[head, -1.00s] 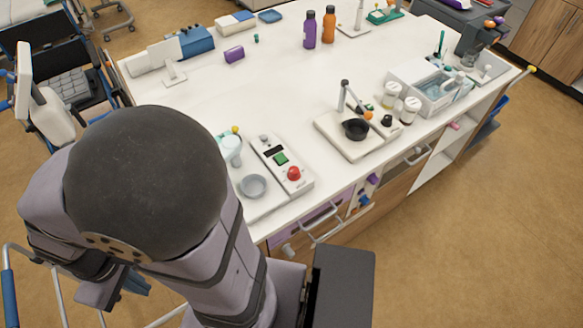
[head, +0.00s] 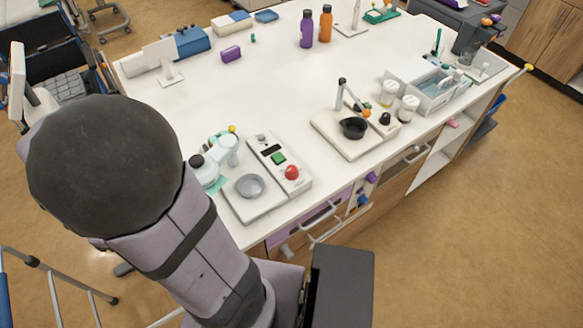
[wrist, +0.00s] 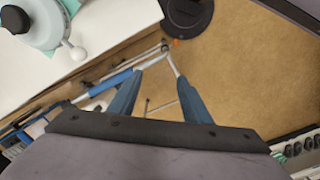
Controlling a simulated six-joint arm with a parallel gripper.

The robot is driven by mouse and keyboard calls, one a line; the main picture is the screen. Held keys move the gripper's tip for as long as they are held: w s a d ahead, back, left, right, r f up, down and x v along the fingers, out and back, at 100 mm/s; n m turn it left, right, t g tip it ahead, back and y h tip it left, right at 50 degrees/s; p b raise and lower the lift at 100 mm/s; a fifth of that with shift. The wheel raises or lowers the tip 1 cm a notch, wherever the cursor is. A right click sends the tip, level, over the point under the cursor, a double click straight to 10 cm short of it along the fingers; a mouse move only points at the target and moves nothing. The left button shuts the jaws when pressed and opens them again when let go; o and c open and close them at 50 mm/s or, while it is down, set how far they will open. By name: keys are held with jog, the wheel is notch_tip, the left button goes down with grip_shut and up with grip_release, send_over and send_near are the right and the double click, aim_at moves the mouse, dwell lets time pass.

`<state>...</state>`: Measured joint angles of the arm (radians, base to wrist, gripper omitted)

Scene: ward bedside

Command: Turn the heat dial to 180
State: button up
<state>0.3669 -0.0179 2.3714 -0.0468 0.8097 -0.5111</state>
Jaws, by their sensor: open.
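A white base with a round black pan or plate (head: 352,128) stands right of centre on the counter, with a small black knob (head: 385,118) at its right side. This knob looks like a dial, but no numbers can be read, and I cannot tell its setting. Another panel (head: 270,150) nearer my arm carries a small grey knob (head: 262,138), a green switch and a red button. In the wrist view, my gripper (wrist: 160,74) is open and empty, its blue fingers over the floor beyond the counter edge. My arm hides it in the head view.
A pale teal and white vessel with a dark knob (head: 203,171) stands near my arm; it also shows in the wrist view (wrist: 40,22). A grey dish (head: 250,186) lies beside the panel. Jars (head: 408,107) stand near the black knob. The counter's middle (head: 275,90) is clear.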

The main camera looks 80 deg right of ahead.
jog(key=s+d+n+b, duration=0.1)
jog(key=s+d, duration=0.1)
jog(key=d, duration=0.7)
jog(key=n+b, duration=0.3)
jog(key=b, duration=0.4)
send_over(292, 168)
notch_tip(292, 168, down, 3)
jog(key=shift+a+f, duration=0.1)
jog(key=shift+f, duration=0.1)
jog(key=shift+f+p, duration=0.8)
jog(key=shift+f, duration=2.85)
jog(key=c, duration=1)
jog(key=shift+c, duration=0.2)
